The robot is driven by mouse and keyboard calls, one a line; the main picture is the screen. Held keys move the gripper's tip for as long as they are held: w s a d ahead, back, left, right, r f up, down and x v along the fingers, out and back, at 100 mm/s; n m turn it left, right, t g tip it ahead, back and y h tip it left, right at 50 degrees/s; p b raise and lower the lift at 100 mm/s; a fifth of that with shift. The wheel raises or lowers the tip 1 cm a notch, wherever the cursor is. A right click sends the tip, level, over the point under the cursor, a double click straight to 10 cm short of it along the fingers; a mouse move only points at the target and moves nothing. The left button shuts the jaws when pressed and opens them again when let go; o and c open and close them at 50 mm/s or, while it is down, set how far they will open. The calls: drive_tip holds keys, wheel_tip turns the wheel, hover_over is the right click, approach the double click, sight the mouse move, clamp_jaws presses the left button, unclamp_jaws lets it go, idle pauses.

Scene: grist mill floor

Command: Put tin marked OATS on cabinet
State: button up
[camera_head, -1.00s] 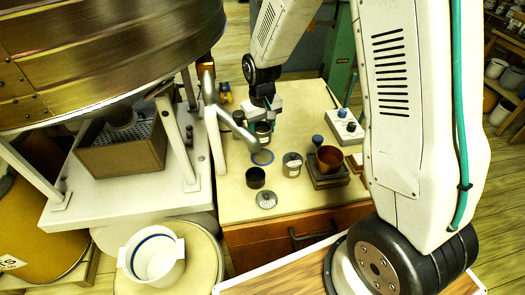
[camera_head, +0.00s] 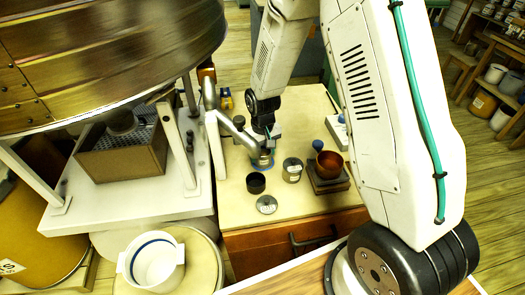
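The cabinet (camera_head: 235,195) has a pale top and an orange-brown drawer front. My gripper (camera_head: 263,152) points down over the middle of its top, with its fingers around a small metal tin (camera_head: 263,159). The tin sits low over a blue ring marked on the top; I cannot tell whether it touches the surface. Its label is too small to read and partly hidden by the gripper. Another metal tin (camera_head: 292,170) with a pale label stands to the right, apart from my gripper.
A dark open cup (camera_head: 256,183) and a round metal lid (camera_head: 267,204) are at the front of the top. A brown bowl (camera_head: 329,165) sits on a dark square base (camera_head: 327,184). A metal pipe (camera_head: 235,130) runs along the left. A white pot (camera_head: 153,262) stands front left.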

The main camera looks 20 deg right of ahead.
drive_tip(key=shift+o, duration=1.2)
drive_tip(key=s+d+r, duration=0.1)
drive_tip(key=s+r, duration=0.2)
drive_tip(key=r, duration=0.7)
drive_tip(key=s+r, duration=0.2)
drive_tip(key=r, duration=0.9)
drive_tip(key=s+d+r, duration=0.1)
drive_tip(key=s+r, duration=0.5)
drive_tip(key=s, duration=0.6)
drive_tip(key=s+d+r+m+t, duration=0.1)
drive_tip(key=s+r, duration=0.4)
drive_tip(key=s, duration=0.7)
drive_tip(key=shift+s+r, duration=0.15)
drive_tip(key=shift+r, duration=0.2)
